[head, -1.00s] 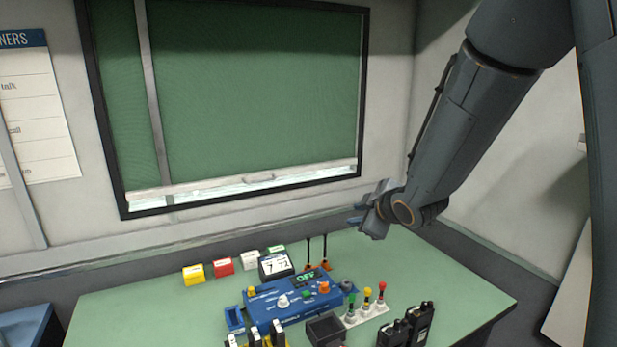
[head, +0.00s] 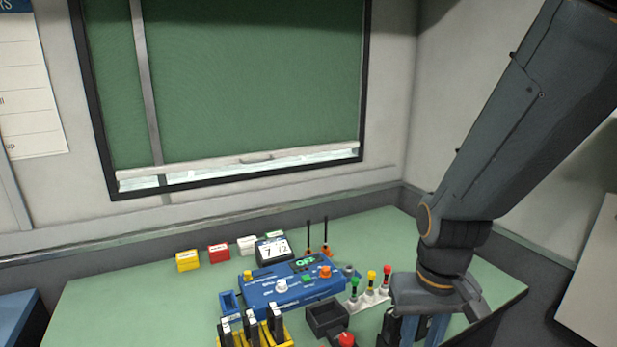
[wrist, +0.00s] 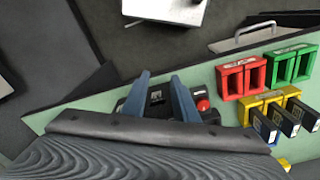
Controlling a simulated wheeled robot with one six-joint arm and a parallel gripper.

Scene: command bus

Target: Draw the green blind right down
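The green blind (head: 255,85) covers most of the window in the head view. Its pale bottom bar (head: 200,167) carries a small handle (head: 257,158) near the middle. A thin bright strip of window (head: 300,161) shows between the bar and the dark frame (head: 225,180). My gripper (head: 420,335) points down over the right front of the green table, well away from the bar. In the wrist view its two blue fingers (wrist: 160,78) stand apart, with dark radios (wrist: 156,98) seen between and below them. I see no grip on anything.
A blue console (head: 295,285) stands on the green table (head: 130,300). Yellow, red and white blocks (head: 218,253) line the back. Colour-topped pegs (head: 370,288), a dark open box (head: 325,318) and a yellow rack (head: 285,338) stand in front. The table's left side is clear.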

